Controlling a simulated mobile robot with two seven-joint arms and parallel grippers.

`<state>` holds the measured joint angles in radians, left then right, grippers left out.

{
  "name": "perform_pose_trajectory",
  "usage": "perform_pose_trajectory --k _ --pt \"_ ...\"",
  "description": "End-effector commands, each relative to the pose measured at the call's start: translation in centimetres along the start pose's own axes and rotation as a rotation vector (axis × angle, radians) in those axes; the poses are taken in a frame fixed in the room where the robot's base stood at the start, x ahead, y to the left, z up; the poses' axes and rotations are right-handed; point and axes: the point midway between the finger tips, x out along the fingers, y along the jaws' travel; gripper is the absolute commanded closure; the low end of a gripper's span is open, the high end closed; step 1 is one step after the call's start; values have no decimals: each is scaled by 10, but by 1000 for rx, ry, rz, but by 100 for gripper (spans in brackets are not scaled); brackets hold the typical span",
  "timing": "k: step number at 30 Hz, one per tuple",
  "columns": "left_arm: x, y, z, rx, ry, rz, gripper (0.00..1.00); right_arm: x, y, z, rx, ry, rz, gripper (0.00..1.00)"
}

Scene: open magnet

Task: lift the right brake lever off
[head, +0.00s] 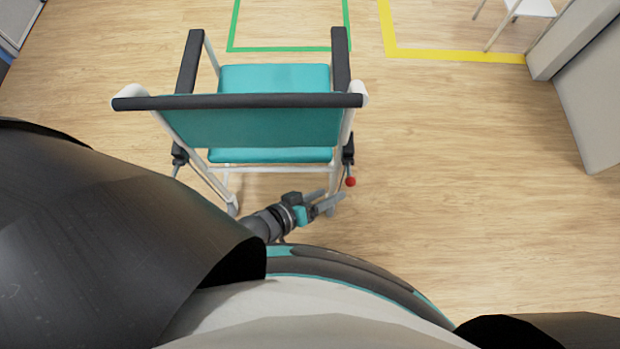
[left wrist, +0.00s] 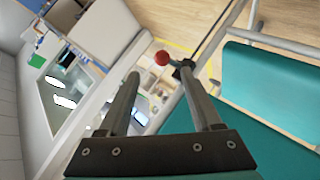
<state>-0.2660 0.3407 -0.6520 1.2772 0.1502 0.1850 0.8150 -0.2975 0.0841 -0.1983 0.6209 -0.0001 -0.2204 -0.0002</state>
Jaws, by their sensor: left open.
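A wheelchair-like chair (head: 265,122) with a teal seat and back stands in front of me, its back towards me. Its right brake lever is a thin rod ending in a red knob (head: 350,182), low beside the right rear leg. The red knob (left wrist: 162,57) also shows in the left wrist view. My left gripper (head: 335,201) is open and empty, just below and left of the knob in the head view. In the left wrist view the knob appears between and beyond the fingertips (left wrist: 160,76); I see no contact. My right gripper is out of view.
The left brake lever (head: 177,160) is by the chair's left side. The chair's white frame (head: 345,128) and dark push bar (head: 240,101) are close to my left arm. Wooden floor (head: 460,180) is clear to the right, up to a grey panel (head: 592,105).

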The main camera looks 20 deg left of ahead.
Motion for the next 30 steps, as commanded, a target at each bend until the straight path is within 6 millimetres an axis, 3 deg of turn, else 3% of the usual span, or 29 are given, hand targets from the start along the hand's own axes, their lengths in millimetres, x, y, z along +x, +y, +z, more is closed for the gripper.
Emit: perform_pose_trajectory --k 3,9,30 --pt "-27 1 -1 1 -1 0 34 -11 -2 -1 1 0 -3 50" --pt "-50 1 -1 0 1 2 34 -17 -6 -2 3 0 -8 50" --pt "-54 0 -1 1 2 1 34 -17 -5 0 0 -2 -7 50"
